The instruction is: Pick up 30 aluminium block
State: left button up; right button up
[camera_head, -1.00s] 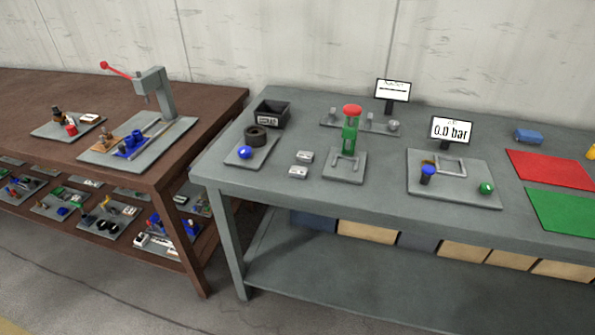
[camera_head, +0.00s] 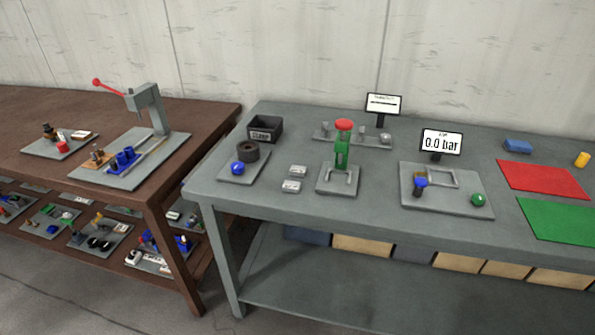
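Two small silver-grey blocks lie side by side on the grey table (camera_head: 300,207), left of the green screw jack. The farther block (camera_head: 298,171) and the nearer block (camera_head: 291,186) each have marks on top, too small to read. I cannot tell which one is the 30 aluminium block. The green screw jack (camera_head: 342,150) with a red top stands upright on a grey plate. Neither of my grippers is in view.
A plate with a dark ring (camera_head: 247,152) and a blue ball (camera_head: 237,168) lies left of the blocks. A black bin (camera_head: 265,129) stands behind. A plate with a green ball (camera_head: 478,199) and red (camera_head: 542,180) and green mats lie right. The table's front edge is clear.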

aim_at(296, 170)
jog(key=j+z, duration=0.2)
jog(key=z, duration=0.9)
jog(key=j+z, duration=0.4)
jog(key=k+j+z, duration=0.15)
jog(key=j+z, duration=0.2)
jog(key=k+j+z, duration=0.1)
jog(key=j, duration=0.25)
jog(key=k+j, duration=0.2)
jog(key=j, duration=0.15)
jog(key=k+j+z, duration=0.15)
jog(key=j, duration=0.2)
jog(key=k+j, duration=0.2)
jog(key=j, duration=0.15)
jog(key=z, duration=0.05)
